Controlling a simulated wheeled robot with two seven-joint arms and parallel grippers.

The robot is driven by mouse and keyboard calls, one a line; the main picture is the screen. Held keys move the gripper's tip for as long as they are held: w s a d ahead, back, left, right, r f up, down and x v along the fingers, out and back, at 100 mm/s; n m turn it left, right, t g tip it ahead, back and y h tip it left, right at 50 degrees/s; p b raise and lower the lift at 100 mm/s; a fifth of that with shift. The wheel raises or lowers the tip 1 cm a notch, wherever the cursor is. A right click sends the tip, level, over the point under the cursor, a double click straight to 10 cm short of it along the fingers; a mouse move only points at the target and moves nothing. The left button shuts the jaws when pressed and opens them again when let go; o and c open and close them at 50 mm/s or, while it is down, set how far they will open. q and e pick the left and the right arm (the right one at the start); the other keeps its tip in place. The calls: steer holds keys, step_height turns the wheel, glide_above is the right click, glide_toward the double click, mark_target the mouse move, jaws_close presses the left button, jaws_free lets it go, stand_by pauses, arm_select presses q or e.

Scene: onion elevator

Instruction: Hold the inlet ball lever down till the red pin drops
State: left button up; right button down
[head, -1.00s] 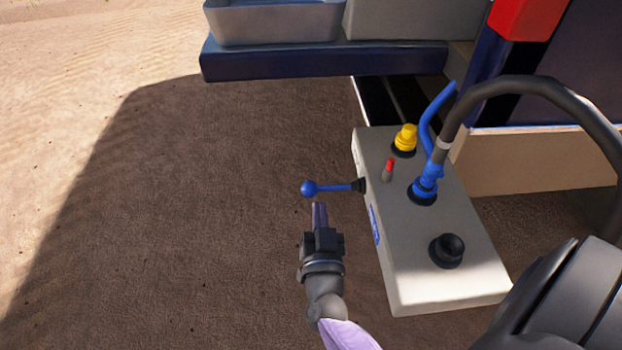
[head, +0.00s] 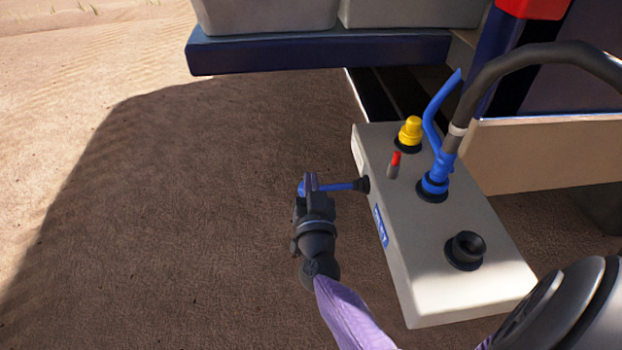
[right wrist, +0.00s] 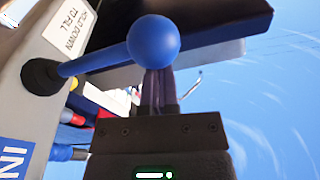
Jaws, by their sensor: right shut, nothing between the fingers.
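The inlet ball lever (head: 338,187) is a blue rod with a ball, sticking out leftward from the side of the pale control box. Its blue ball shows large in the right wrist view (right wrist: 153,42). My right gripper (head: 311,182) is shut and empty, its fingers crossing over the ball end in the head view. In the right wrist view the ball hides the fingertips. Whether they touch cannot be told. The red pin (head: 396,158) stands up from its grey stem on the box top. My left gripper is not in view.
The pale box (head: 460,305) also carries a yellow knob (head: 411,130), a blue hose fitting (head: 436,183) with a dark hose, and a black socket (head: 465,248). Open brown ground lies left of the box.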

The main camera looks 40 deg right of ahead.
stand_by(0.4)
steer(key=shift+w+a+f+n+y, duration=0.1)
steer(key=shift+f+n+y, duration=0.05)
steer(key=shift+f+n, duration=0.6)
steer(key=shift+a+f+n+y, duration=0.1)
steer(key=shift+f+n+y, duration=0.05)
steer(key=shift+f+n, duration=0.55)
steer(key=shift+d+f+n+t+y, duration=0.15)
steer(key=shift+f+n+t+y, duration=0.05)
steer(key=shift+f+n, duration=0.85)
steer(key=shift+d+f+n+t+y, duration=0.1)
steer(key=shift+f+n+t+y, duration=0.1)
steer(key=shift+f+n, duration=0.85)
steer(key=shift+s+r, duration=0.15)
steer(key=shift+s, duration=0.05)
